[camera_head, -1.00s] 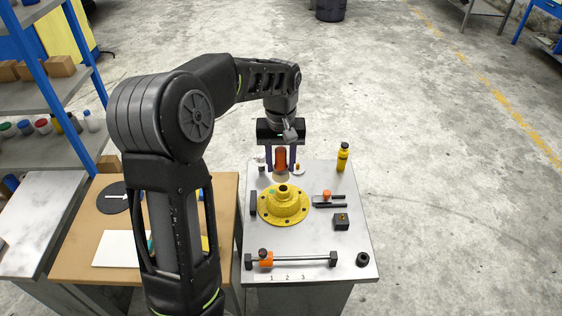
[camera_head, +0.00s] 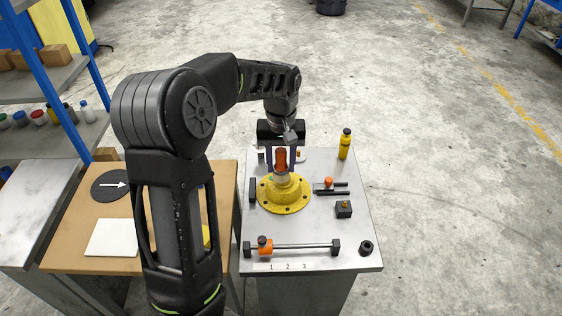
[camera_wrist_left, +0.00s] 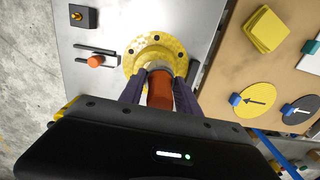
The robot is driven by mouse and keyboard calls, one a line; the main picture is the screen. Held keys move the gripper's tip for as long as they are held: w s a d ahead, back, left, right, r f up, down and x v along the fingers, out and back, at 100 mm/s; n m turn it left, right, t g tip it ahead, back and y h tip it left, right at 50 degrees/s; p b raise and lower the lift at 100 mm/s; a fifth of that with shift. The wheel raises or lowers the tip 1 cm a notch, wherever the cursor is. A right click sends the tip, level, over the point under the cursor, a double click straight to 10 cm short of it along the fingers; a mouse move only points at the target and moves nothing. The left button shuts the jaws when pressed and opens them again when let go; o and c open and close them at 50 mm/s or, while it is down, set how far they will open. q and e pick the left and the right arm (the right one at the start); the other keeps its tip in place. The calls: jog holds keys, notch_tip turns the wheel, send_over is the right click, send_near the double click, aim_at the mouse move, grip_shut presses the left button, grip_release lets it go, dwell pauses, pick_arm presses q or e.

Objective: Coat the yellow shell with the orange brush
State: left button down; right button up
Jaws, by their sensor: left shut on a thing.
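The yellow shell (camera_head: 284,200) is a round flanged piece with bolt holes and a raised hub, lying on the grey metal table. My left gripper (camera_head: 281,160) is shut on the orange brush (camera_head: 281,158) and holds it upright above the shell's hub. The brush's pale lower end covers the top of the hub; I cannot tell whether it touches. In the left wrist view the brush's handle (camera_wrist_left: 160,90) stands between the two fingers, with the shell's flange (camera_wrist_left: 152,50) beyond it. My right gripper is not in view.
On the metal table (camera_head: 300,278) are a yellow bottle (camera_head: 345,145), an orange-knobbed slide (camera_head: 330,186), a small dark block (camera_head: 344,209) and a bar with an orange slider (camera_head: 265,246). A wooden table (camera_head: 70,235) with a white plate (camera_head: 112,237) stands left.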

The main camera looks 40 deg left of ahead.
pick_arm(q)
jog(key=shift+f+b, duration=0.4)
jog(key=shift+f, duration=0.2)
dwell(0.8)
jog(key=shift+w+a+r+p, duration=0.15)
jog(key=shift+w+p, duration=0.2)
jog(key=shift+w, duration=0.2)
jog(key=shift+w+a, duration=0.1)
jog(key=shift+w, duration=0.3)
jog(key=shift+w+a+p, duration=0.3)
jog(key=shift+w+p, duration=0.2)
jog(key=shift+w, duration=0.45)
